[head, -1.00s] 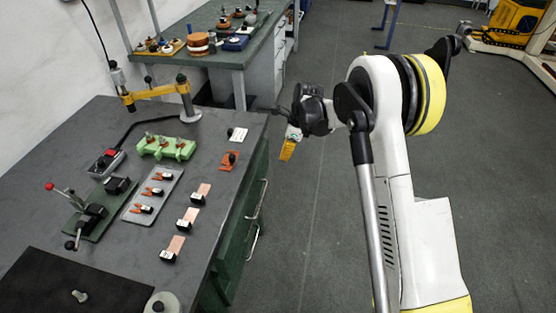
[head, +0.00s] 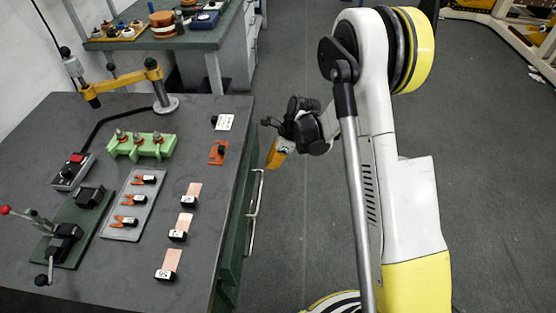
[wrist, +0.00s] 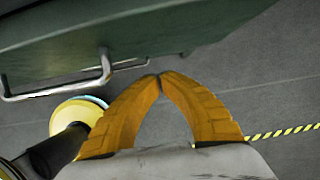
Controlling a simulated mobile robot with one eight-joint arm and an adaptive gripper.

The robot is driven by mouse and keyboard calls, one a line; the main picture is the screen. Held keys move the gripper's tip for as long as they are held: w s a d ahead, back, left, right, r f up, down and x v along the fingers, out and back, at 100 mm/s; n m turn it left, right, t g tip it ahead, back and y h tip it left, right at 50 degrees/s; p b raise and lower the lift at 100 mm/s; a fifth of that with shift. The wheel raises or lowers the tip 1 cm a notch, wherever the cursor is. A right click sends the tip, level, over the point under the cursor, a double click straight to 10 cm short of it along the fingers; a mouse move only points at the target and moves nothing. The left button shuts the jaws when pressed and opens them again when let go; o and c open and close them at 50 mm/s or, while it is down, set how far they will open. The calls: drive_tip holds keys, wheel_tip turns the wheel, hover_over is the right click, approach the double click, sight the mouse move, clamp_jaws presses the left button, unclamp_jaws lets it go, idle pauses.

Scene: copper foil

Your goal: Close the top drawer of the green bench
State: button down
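The green bench (head: 222,262) stands at left with a dark grey top; its green drawer side faces right. Metal drawer handles (head: 256,195) stick out from that side. From this steep angle I cannot tell how far the top drawer stands out. My gripper (head: 272,165) is beside the bench's right edge, apart from it, with orange fingers pointing down. In the wrist view its fingertips (wrist: 159,76) meet with nothing between them. A green drawer front (wrist: 150,45) with a bent metal handle (wrist: 102,78) lies beyond the fingers, to the upper left.
The benchtop holds a green holder (head: 142,147), a grey tray with orange clips (head: 132,205), copper foil pieces (head: 185,222) and a yellow-armed tool (head: 125,82). Another bench (head: 185,42) stands behind. The floor (head: 480,180) at right is clear.

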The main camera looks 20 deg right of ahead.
sight(255, 164)
drive_tip(key=shift+w+a+r+b, duration=0.1)
drive_tip(key=shift+w+a+b, duration=0.15)
drive_tip(key=shift+a, duration=0.5)
drive_tip(key=shift+w+a+b, duration=0.15)
drive_tip(key=shift+w+a, duration=0.05)
drive_tip(key=shift+a, duration=0.5)
drive_tip(key=a, duration=0.1)
drive_tip(key=w+a, duration=0.1)
drive_tip(key=a, duration=0.1)
drive_tip(key=w+a, duration=0.1)
drive_tip(key=a, duration=0.1)
drive_tip(key=shift+a, duration=0.2)
drive_tip(key=shift+d, duration=0.1)
drive_tip(key=shift+s+d, duration=0.1)
drive_tip(key=shift+d, duration=0.25)
drive_tip(key=d, duration=0.1)
drive_tip(key=s+d, duration=0.1)
drive_tip(key=d, duration=0.1)
drive_tip(key=p+v, duration=0.4)
drive_tip(key=v, duration=0.6)
drive_tip(key=shift+p, duration=0.3)
